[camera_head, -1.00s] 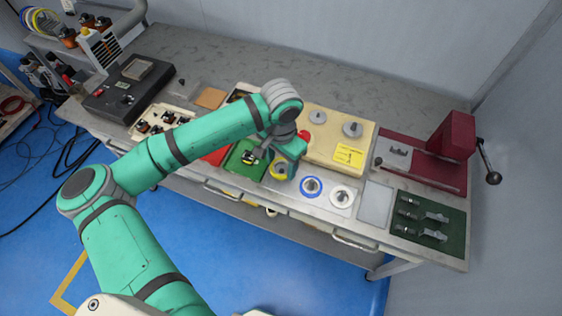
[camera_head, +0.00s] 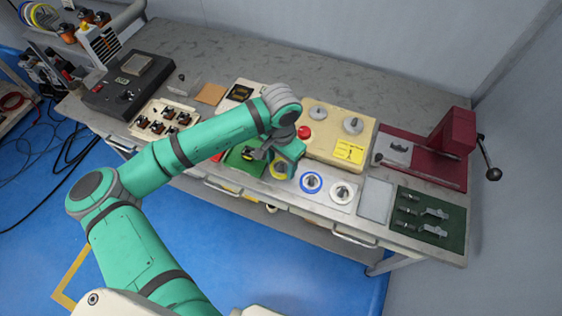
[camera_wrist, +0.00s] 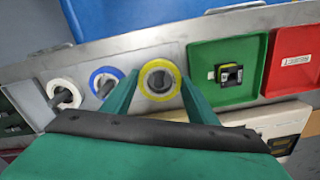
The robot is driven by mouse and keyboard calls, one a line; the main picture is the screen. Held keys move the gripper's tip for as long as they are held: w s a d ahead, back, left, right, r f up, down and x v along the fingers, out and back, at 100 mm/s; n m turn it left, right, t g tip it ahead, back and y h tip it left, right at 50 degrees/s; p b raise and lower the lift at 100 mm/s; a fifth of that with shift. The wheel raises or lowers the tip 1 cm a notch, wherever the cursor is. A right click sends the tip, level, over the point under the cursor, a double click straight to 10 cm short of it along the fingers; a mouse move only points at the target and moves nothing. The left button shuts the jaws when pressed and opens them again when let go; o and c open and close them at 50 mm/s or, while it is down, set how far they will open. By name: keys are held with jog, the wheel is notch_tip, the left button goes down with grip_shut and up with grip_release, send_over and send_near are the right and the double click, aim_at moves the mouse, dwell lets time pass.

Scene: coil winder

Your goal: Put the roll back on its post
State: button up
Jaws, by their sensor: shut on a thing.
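The yellow-rimmed roll (camera_wrist: 159,66) sits between the two fingertips of my gripper (camera_wrist: 160,82) in the wrist view, and the gripper is shut on it. In the head view the yellow roll (camera_head: 278,172) shows partly behind my gripper (camera_head: 283,165), at the left of the row of rolls. A blue-rimmed roll (camera_head: 311,183) and a white roll (camera_head: 343,192) stand beside it on the pale plate, each with a grey post in its centre in the wrist view. I cannot tell whether a post is inside the yellow roll.
A green tray (camera_wrist: 213,92) holding a small dark coil part and a red tray (camera_wrist: 294,62) lie beside the rolls. A cream machine box (camera_head: 362,133) with knobs and a red button is behind. A maroon press (camera_head: 450,140) and a green tool mat (camera_head: 452,215) are at right.

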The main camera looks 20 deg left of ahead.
jog(key=shift+f, duration=1.05)
jog(key=o, duration=1.1)
jog(key=shift+r, duration=0.1)
notch_tip(320, 180, up, 10)
jog(key=shift+d+r, duration=0.15)
jog(key=shift+r, duration=0.1)
jog(key=shift+s, duration=0.1)
